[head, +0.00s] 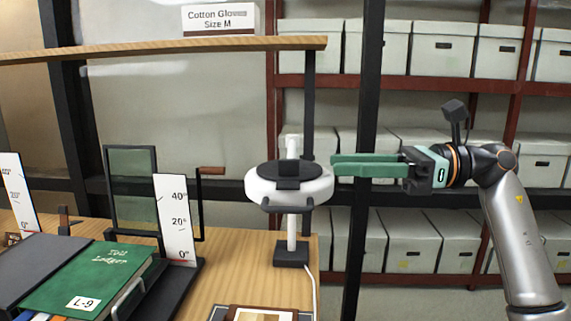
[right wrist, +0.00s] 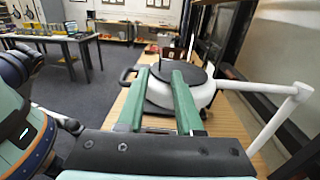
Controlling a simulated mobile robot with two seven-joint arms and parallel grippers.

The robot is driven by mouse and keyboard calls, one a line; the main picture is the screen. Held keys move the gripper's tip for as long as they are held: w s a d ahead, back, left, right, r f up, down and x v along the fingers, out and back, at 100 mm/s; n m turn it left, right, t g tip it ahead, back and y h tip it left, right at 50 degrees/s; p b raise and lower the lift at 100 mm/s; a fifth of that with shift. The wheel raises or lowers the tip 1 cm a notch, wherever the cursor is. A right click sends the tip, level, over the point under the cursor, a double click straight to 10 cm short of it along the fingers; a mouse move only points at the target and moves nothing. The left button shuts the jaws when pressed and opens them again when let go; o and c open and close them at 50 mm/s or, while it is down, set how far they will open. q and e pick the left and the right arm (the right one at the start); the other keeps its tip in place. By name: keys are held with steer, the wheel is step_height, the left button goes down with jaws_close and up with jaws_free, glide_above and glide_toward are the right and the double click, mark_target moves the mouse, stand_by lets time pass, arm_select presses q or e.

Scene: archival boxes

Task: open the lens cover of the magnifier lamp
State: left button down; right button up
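The magnifier lamp (head: 291,200) stands at the right end of the wooden desk, with a white round head on a white post and black base. Its dark round lens cover (head: 263,172) lies flat over the head, with a raised black block on it. The cover also shows in the right wrist view (right wrist: 200,73), beyond the fingers. My right gripper (head: 333,165) is at the right of the lamp head, its fingertips close to the rim. In the right wrist view its green fingers (right wrist: 160,72) are apart with nothing held; whether they touch the lamp is unclear. My left gripper is not visible.
A wooden shelf (head: 150,49) with a glove box (head: 220,19) runs above the desk. A green ledger (head: 88,280), angle-marked stands (head: 176,215) and a framed glass panel (head: 133,185) are left of the lamp. Racks of archival boxes (head: 442,50) stand behind.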

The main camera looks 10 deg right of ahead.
mark_target(289, 165)
steer(key=a, duration=0.3)
steer(key=w+a, duration=0.1)
steer(key=a, duration=0.5)
steer(key=shift+w, duration=0.2)
jaws_close()
stand_by(1.0)
